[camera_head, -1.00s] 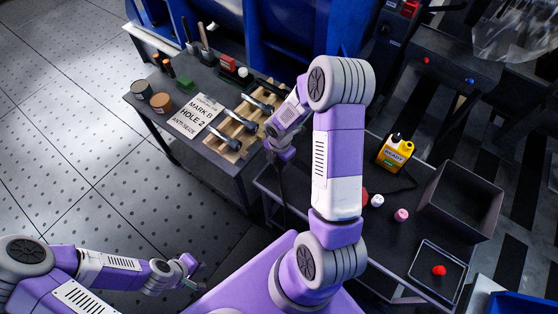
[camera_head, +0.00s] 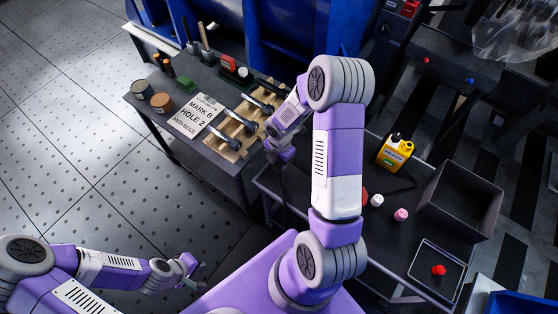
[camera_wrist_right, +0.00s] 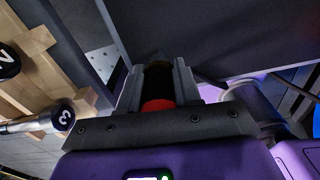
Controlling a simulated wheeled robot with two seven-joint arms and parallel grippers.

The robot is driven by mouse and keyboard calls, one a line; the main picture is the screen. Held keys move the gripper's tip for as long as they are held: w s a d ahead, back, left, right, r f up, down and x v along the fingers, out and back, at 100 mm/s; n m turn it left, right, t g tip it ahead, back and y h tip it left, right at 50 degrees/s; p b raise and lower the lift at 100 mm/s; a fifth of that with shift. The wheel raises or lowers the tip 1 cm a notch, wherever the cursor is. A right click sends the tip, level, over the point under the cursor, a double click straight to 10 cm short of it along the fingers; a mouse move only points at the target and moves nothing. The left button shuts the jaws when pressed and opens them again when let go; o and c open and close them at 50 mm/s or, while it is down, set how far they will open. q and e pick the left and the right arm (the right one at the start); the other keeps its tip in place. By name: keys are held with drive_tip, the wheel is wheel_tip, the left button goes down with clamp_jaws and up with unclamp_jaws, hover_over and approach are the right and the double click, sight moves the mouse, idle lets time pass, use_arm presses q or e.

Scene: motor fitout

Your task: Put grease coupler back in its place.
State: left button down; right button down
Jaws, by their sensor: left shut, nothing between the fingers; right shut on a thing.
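My right gripper (camera_head: 281,164) is in the gap between the left bench and the cart. In the right wrist view its fingers (camera_wrist_right: 157,78) are shut on a dark cylinder with a red end and a brownish tip, which I take to be the grease coupler (camera_wrist_right: 158,103). The fingers hide its sides. In the head view a thin dark piece hangs below this gripper; its details are too small to tell. My left gripper (camera_head: 195,277) is shut and empty, low at the left over the floor.
The left bench has a wooden rack (camera_head: 232,142) with several numbered tools and a sign (camera_head: 195,115). The cart carries a yellow bottle (camera_head: 394,153), a dark open bin (camera_head: 459,205), white and pink caps (camera_head: 401,215), and a tray (camera_head: 425,272) with a red piece (camera_head: 438,270).

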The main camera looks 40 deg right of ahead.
drive_tip(key=shift+f+b, duration=1.05)
drive_tip(key=shift+f, duration=0.55)
drive_tip(key=c, duration=0.7)
unclamp_jaws()
drive_tip(key=shift+r, duration=0.1)
wheel_tip(320, 180, up, 8)
drive_tip(key=p, duration=0.3)
drive_tip(key=shift+d+f, duration=0.1)
drive_tip(key=shift+f, duration=0.15)
